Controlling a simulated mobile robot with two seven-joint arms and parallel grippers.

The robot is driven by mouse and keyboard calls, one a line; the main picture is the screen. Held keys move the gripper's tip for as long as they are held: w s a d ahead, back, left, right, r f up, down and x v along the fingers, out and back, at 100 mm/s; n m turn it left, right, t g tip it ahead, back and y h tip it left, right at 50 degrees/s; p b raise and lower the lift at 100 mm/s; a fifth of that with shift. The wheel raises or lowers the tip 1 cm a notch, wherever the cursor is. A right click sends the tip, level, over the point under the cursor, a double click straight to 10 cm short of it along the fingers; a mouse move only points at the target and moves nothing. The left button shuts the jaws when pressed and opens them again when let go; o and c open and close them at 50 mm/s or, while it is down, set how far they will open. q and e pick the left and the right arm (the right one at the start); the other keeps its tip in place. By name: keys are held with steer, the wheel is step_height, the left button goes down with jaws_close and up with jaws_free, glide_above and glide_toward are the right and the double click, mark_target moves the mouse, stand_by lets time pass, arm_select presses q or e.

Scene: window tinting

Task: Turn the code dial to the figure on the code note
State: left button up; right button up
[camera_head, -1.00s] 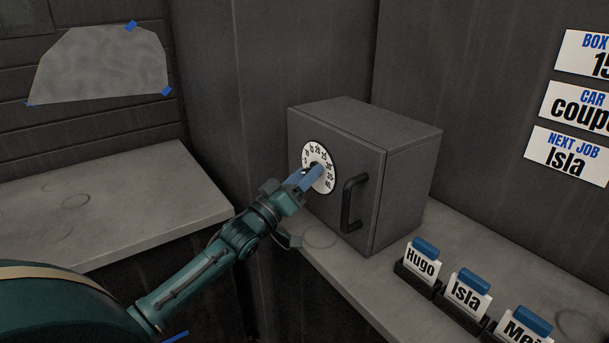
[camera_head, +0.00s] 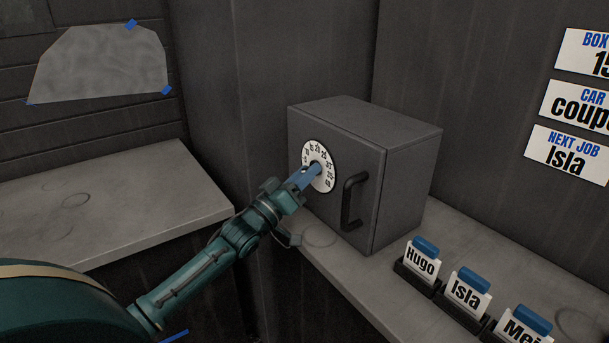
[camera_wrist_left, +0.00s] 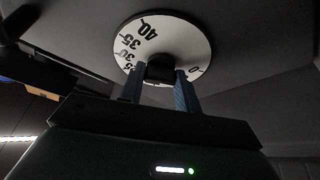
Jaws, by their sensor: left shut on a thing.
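The code dial (camera_head: 328,183) is a white disc with black figures on the front of a grey box. It also shows in the left wrist view (camera_wrist_left: 190,32), with 40, 35, 30 and 0 legible. My left gripper (camera_head: 314,171) is shut on the dial's dark centre knob (camera_wrist_left: 160,70), one blue finger on each side. The fingers and knob hide part of the dial, and I cannot read where the knob points. The code note (camera_head: 588,54), headed BOX, is on the wall at the right; its figure looks like 15, cut by the picture edge. My right gripper is out of view.
The grey box (camera_head: 400,150) has a black handle (camera_head: 353,203) right of the dial. Name cards in black holders, such as Hugo (camera_head: 421,263) and Isla (camera_head: 466,293), stand on the shelf at front right. The left bench (camera_head: 110,205) is clear.

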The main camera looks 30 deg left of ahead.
arm_select(q)
steer(key=shift+m, duration=0.4)
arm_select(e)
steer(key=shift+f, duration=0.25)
arm_select(q)
steer(key=m+g+h+b, duration=0.1)
steer(key=m+g+h, duration=0.1)
steer(key=m, duration=0.6)
steer(key=m+g+h+b, duration=0.1)
steer(key=m+h, duration=0.3)
steer(key=m, duration=0.4)
steer(key=a+m+g+h+b, duration=0.1)
steer(key=m+g+h+b, duration=0.1)
steer(key=m, duration=0.6)
steer(key=shift+w+r+g+h, duration=0.1)
steer(key=shift+w+g+h, duration=0.05)
steer(key=shift+g+h, duration=0.55)
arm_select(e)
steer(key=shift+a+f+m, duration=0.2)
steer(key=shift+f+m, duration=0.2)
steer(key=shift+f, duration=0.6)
arm_select(q)
steer(key=o, duration=1)
